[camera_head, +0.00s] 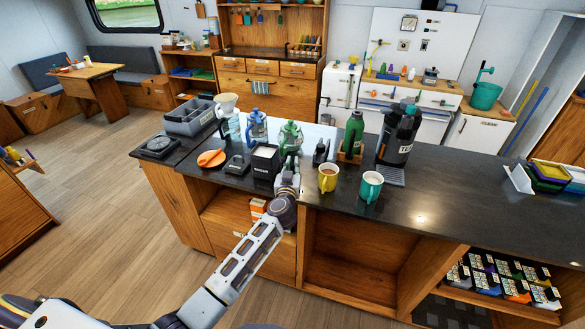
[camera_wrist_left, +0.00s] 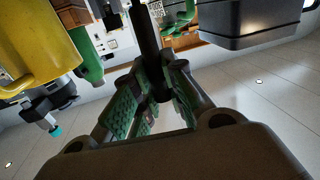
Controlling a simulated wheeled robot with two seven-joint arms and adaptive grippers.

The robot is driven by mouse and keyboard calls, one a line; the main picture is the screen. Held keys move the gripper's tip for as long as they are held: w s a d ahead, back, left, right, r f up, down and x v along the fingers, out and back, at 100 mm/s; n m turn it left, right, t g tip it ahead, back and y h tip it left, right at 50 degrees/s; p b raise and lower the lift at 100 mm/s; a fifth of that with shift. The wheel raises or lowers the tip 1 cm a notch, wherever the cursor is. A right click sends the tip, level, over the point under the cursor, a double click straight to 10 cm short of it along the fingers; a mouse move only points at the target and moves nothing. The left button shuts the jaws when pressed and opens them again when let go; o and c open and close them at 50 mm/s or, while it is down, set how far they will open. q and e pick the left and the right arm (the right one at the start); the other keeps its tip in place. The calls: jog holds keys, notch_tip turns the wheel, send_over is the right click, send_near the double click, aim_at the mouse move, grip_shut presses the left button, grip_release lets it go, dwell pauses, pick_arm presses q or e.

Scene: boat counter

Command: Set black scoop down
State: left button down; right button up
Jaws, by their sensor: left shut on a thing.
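My left gripper (camera_head: 288,172) reaches over the front edge of the dark counter (camera_head: 430,203). In the left wrist view its green-padded fingers (camera_wrist_left: 152,108) are closed around a dark, upright-looking handle, which I take to be the black scoop (camera_wrist_left: 147,38). The scoop's far end runs out of that view, and I cannot make the scoop out clearly in the head view. A black canister (camera_head: 265,163) with a label and a pale top stands just left of the gripper; a black container edge also shows in the wrist view (camera_wrist_left: 245,22). My right gripper is not in view.
A yellow mug (camera_head: 328,178) and a teal mug (camera_head: 370,187) stand right of the gripper. A green glass kettle (camera_head: 290,137) is behind it. A small black scale (camera_head: 237,165) and orange disc (camera_head: 211,158) lie left.

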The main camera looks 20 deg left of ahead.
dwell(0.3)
pick_arm(q)
jog(key=c, duration=1.5)
grip_release()
jog(key=shift+f, duration=0.1)
jog(key=shift+o, duration=0.2)
jog(key=shift+s, duration=0.1)
jog(key=s+d, duration=0.2)
jog(key=s, duration=0.9)
jog(key=shift+s+p, duration=0.35)
jog(key=shift+p, duration=0.05)
jog(key=shift+a, duration=0.1)
